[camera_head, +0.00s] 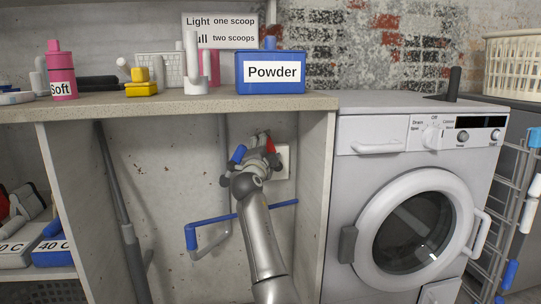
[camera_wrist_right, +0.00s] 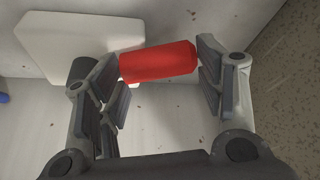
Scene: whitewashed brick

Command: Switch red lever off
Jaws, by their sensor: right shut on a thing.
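The red lever (camera_head: 270,146) is on the back wall inside the open bay under the counter, beside a pale wall plate (camera_head: 283,163). My right gripper (camera_head: 258,143) reaches up to it and hides most of it. In the right wrist view the red handle (camera_wrist_right: 158,62) lies crosswise between the two fingers of the right gripper (camera_wrist_right: 160,68), which is shut on it. The pale plate (camera_wrist_right: 85,40) is behind it. A blue handle (camera_head: 238,154) shows just left of the gripper. My left gripper is not in view.
Grey side panels (camera_head: 316,200) bound the bay, and the counter (camera_head: 170,103) lies above. A blue bar (camera_head: 240,215) crosses low behind my right arm. A dark pole (camera_head: 116,190) leans at the left. The washing machine (camera_head: 410,200) stands right.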

